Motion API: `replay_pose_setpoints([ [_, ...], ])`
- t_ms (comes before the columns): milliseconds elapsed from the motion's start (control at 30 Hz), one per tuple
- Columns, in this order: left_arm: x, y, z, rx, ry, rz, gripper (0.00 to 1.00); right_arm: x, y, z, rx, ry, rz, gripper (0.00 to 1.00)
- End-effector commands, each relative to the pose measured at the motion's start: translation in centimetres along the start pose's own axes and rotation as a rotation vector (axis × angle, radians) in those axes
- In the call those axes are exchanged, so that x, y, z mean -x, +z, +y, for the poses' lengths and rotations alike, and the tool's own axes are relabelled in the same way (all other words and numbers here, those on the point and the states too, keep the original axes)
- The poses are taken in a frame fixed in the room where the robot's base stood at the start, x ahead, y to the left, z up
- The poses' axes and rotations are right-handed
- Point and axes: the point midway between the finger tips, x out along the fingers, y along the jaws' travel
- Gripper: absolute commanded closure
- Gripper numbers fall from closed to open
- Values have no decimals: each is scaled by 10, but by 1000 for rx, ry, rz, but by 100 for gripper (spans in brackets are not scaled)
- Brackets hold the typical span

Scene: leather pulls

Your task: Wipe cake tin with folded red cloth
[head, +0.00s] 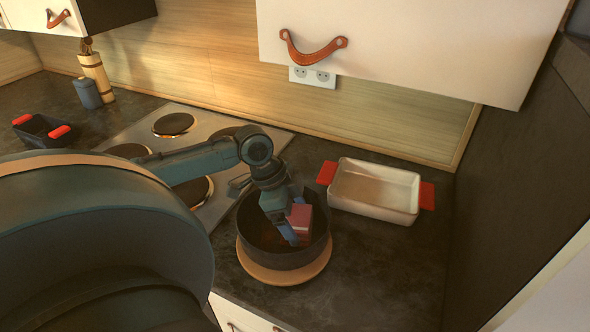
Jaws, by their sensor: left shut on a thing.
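The cake tin (252,236) is a dark round pan standing on a round wooden board (284,278) on the dark counter. My left gripper (292,226) reaches down into the tin from above. It is shut on the folded red cloth (301,219), a small pinkish-red block. The cloth is inside the tin, near its right side; I cannot tell whether it touches the floor or wall. A reddish-brown patch shows on the tin's floor, partly hidden by the gripper. My right gripper is not in view.
A white baking dish (374,211) with red handles stands right of the tin. A hob (173,124) with several plates lies to the left. A dark dish (42,131) with red handles is at far left. White cupboards (420,40) hang above.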

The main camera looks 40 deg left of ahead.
Motion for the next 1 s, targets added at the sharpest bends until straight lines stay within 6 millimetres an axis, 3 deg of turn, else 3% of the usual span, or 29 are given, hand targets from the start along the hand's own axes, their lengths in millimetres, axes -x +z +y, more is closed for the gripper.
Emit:
replay_pose_setpoints([
  [233, 6, 14, -9, 2, 1, -9, 28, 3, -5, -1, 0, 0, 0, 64],
  [600, 14, 31, -6, 1, 2, -8, 28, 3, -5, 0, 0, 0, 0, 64],
  [1000, 15, 42, 10, 0, 4, -7, 28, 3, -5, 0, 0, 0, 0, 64],
])
